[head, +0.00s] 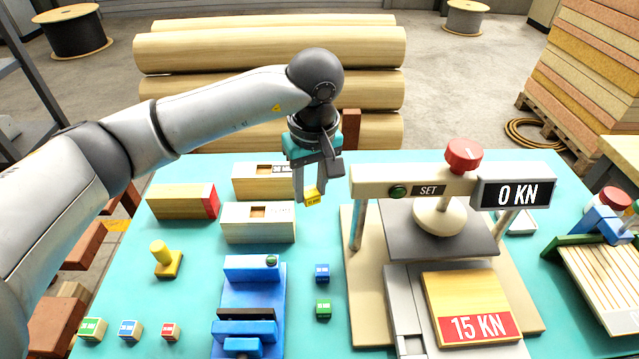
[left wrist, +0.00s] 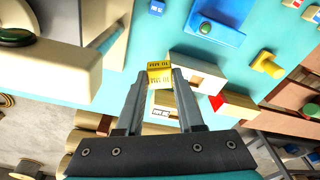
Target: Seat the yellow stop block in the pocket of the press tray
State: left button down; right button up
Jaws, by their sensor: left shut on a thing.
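The yellow stop block (head: 313,197) is between the fingertips of my left gripper (head: 310,188), which is shut on it. It is held above the teal table, just right of the pale wooden boxes and left of the press. In the left wrist view the yellow block (left wrist: 158,74) shows dark lettering on its faces. The grey press tray (head: 398,283) sits at the front of the press, below and to the right of the gripper. A narrow recess (head: 408,343) shows at its left front.
The press crossbar (head: 375,179) and its post (head: 357,225) stand close right of my gripper; the display reads 0 KN. A blue fixture (head: 252,295), small blue (head: 322,272) and green (head: 323,308) blocks, and a yellow knobbed piece (head: 166,262) stand on the table.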

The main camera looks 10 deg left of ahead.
pick_arm(q)
jog(key=shift+r, duration=0.35)
jog(key=shift+s+a+r+m, duration=0.15)
jog(key=shift+s+m, duration=0.35)
jog(key=s+a+r+m+b, duration=0.1)
jog(key=s+a+r+m, duration=0.1)
jog(key=s+m, duration=0.4)
jog(key=shift+s+m+h, duration=0.4)
jog(key=shift+s, duration=1.35)
